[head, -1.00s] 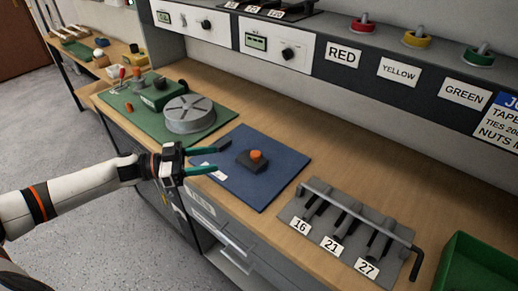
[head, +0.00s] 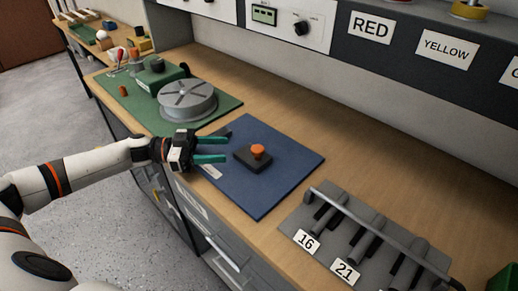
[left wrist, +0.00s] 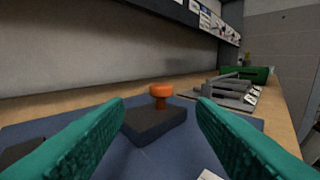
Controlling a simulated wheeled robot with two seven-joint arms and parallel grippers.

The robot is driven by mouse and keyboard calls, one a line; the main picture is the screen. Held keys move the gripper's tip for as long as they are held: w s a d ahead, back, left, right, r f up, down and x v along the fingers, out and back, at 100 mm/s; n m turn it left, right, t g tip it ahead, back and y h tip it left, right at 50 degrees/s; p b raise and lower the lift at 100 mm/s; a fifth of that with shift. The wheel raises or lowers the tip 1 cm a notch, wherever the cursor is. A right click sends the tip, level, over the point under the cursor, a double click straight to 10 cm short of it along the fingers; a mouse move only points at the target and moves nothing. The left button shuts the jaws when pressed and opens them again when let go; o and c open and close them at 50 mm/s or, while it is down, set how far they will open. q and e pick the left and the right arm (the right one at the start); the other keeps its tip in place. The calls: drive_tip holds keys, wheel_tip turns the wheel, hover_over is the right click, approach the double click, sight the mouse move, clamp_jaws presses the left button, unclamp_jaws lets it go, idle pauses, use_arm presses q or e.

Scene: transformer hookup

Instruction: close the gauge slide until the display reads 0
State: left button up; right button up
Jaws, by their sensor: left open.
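A dark block with an orange mushroom-shaped knob (head: 258,150) sits on the blue mat (head: 285,177); I take it for the gauge slide, though no scale shows. My left gripper (head: 227,149) is open and empty, just left of the block, its teal fingers pointing at it. In the left wrist view the block (left wrist: 155,124) and its knob (left wrist: 160,90) stand ahead, between the open fingers (left wrist: 160,112) and apart from them. A small green display (head: 264,15) is on the wall panel; its reading is too small to tell. My right gripper is out of view.
A grey round fixture (head: 187,100) stands on the green mat (head: 225,104) behind the gripper. A grey rack (head: 315,209) with labels 16 and 21 lies at right. Another dark piece (left wrist: 20,150) shows at left in the left wrist view. Bare wood lies behind the mat.

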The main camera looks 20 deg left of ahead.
sight(257, 148)
use_arm(q)
drive_tip(key=p+x, duration=0.1)
drive_tip(key=x, duration=0.9)
drive_tip(key=shift+d, duration=0.2)
drive_tip(key=shift+w+a, duration=0.1)
clamp_jaws()
